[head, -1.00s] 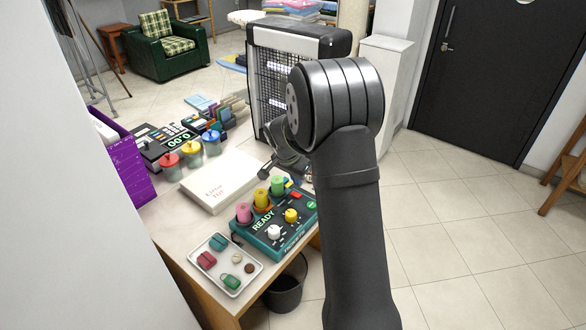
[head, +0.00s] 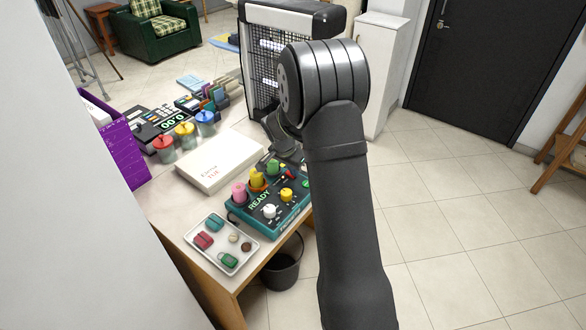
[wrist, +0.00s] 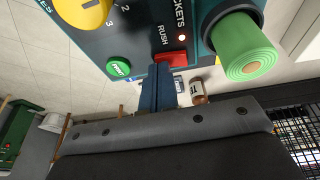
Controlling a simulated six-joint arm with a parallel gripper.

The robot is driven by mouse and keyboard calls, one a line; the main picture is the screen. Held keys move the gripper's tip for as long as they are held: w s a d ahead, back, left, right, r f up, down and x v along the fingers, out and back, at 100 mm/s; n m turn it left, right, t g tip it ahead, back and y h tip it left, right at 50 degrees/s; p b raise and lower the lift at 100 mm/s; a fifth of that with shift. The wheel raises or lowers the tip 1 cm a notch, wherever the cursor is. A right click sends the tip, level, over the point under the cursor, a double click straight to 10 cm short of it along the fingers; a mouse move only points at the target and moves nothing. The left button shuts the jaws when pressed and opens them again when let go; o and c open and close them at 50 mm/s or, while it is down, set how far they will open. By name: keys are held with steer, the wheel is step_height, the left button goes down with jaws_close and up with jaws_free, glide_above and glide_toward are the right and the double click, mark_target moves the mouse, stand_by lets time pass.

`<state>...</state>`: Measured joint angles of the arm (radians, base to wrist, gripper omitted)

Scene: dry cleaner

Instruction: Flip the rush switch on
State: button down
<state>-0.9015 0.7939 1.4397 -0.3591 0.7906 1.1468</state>
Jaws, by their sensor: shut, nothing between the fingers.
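The teal ticket console (head: 283,222) stands on the counter, with pink, yellow and green ticket rolls along its far side. In the wrist view the red rush switch (wrist: 171,59) sits below the RUSH label, between the round green button (wrist: 119,67) and the green roll (wrist: 248,62). A small lamp (wrist: 182,38) beside the label glows. My gripper (wrist: 158,74) is shut and empty, its blue fingertips at the switch's edge; I cannot tell whether they touch. In the head view the gripper is small and partly hidden by my arm, so the switch's tilt is unclear.
A tray (head: 197,255) of small items is in front of the console, and a white box (head: 219,160) lies behind it. A black-framed mesh unit (head: 284,20) stands at the back. A bin (head: 281,272) is on the floor by the counter.

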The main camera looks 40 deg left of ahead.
steer(key=shift+f, duration=0.1)
steer(key=shift+a+r, duration=0.25)
steer(key=shift+a, duration=0.5)
steer(key=shift+r, duration=0.1)
steer(key=shift+r, duration=0.35)
steer(key=d+v, duration=0.2)
steer(key=v, duration=1)
steer(key=shift+w+d+r, duration=0.3)
steer(key=shift+d+r, duration=0.1)
steer(key=shift+r, duration=0.1)
steer(key=shift+f, duration=0.1)
